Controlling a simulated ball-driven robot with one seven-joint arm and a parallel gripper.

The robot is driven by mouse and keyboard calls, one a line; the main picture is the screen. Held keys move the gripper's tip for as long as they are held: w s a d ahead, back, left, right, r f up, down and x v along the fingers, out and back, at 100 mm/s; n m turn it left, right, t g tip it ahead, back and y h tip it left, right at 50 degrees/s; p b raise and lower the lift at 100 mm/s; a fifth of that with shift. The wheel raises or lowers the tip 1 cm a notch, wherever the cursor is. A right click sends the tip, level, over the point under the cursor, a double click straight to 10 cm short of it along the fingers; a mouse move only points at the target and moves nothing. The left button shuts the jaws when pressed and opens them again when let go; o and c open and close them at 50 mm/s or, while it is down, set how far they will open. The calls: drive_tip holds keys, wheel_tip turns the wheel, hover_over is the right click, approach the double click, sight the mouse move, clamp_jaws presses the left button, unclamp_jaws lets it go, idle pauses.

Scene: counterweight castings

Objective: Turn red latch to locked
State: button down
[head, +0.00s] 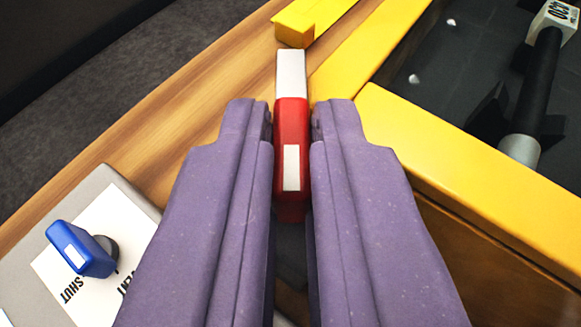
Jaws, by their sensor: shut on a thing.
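The red latch (291,125) is a narrow red handle with a white stripe on its near part and a white tip at its far end. It lies between the two purple fingers of my gripper (292,130), which is shut on it. The white tip points away from me, close to a yellow block (295,30) on the wooden surface. The latch's near end and pivot are hidden between the fingers. I see no readable locked marking.
A blue knob (80,248) stands at the lower left on a white label (95,290) reading SHUT. A yellow-rimmed box (450,170) with a dark inside is at the right; a black bar (535,85) lies in it. The wooden surface (140,135) is clear at the upper left.

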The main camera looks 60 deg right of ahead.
drive_tip(key=shift+w+f+m+g+h+b, duration=0.1)
drive_tip(key=shift+m+g+h+b, duration=0.3)
drive_tip(key=shift+b, duration=0.9)
drive_tip(key=shift+d+r+m+g+b, duration=0.1)
drive_tip(key=shift+r+m+g+b, duration=0.15)
drive_tip(key=shift+m+g+b, duration=0.1)
drive_tip(key=c, duration=1.4)
unclamp_jaws()
drive_tip(key=shift+c, duration=0.2)
drive_tip(key=shift+d, duration=0.2)
drive_tip(key=p+v, duration=0.2)
drive_tip(key=v, duration=0.5)
drive_tip(key=shift+a+p, duration=0.35)
